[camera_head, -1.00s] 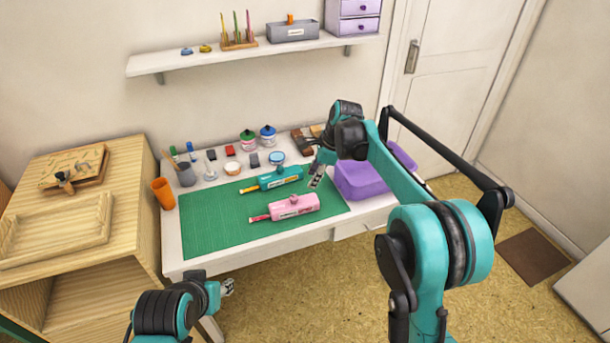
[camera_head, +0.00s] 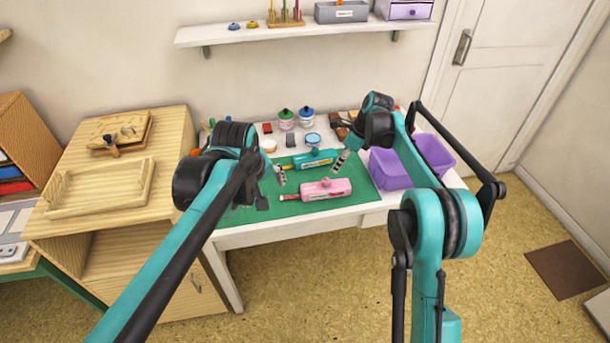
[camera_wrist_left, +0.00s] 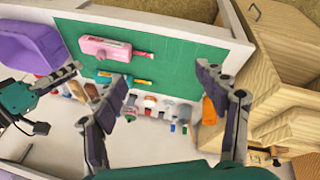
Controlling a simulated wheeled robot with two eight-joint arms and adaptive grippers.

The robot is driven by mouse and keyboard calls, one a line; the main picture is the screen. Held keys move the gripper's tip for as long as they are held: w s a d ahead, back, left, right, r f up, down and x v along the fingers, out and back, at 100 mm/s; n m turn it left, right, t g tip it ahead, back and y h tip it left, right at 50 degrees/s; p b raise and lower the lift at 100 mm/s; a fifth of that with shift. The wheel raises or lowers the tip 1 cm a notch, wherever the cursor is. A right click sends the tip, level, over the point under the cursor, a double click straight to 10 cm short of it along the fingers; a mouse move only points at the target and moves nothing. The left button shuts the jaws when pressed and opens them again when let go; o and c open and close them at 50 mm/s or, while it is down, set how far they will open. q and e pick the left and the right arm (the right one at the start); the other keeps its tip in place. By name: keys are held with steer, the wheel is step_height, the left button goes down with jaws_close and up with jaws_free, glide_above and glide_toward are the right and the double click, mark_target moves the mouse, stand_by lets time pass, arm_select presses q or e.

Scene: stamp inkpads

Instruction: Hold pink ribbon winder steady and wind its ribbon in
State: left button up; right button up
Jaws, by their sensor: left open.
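The pink ribbon winder (camera_head: 325,189) lies on the green mat (camera_head: 300,208), with a short red ribbon end at its left. In the left wrist view the pink winder (camera_wrist_left: 105,49) lies beyond my fingers, untouched. A teal winder (camera_head: 318,159) lies behind it. My left gripper (camera_head: 271,188) is open and empty, left of the pink winder and above the mat; its spread fingers also show in the left wrist view (camera_wrist_left: 165,90). My right gripper (camera_head: 340,162) hangs behind and right of the pink winder, apart from it; its fingers look spread in the left wrist view (camera_wrist_left: 60,100).
A purple bin (camera_head: 390,170) stands at the table's right. Jars (camera_head: 306,117) and small ink items stand along the back. An orange cup (camera_wrist_left: 209,110) is at the mat's left side. A wooden cabinet (camera_head: 110,230) adjoins the table at left, and a shelf (camera_head: 300,31) hangs above.

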arm_select(q)
steer(key=w+d+f+n+g, duration=0.15)
steer(key=w+n, duration=0.25)
steer(key=w, duration=0.4)
steer(key=n+g, duration=0.3)
steer(key=n, duration=0.6)
glide_above(305, 189)
step_height(305, 189, down, 16)
steer(key=shift+a+r, duration=0.15)
steer(key=shift+r, duration=0.1)
steer(key=shift+w+f+n, duration=0.1)
steer(key=shift+f+n, duration=0.2)
steer(key=shift+f, duration=0.4)
step_height(305, 189, down, 7)
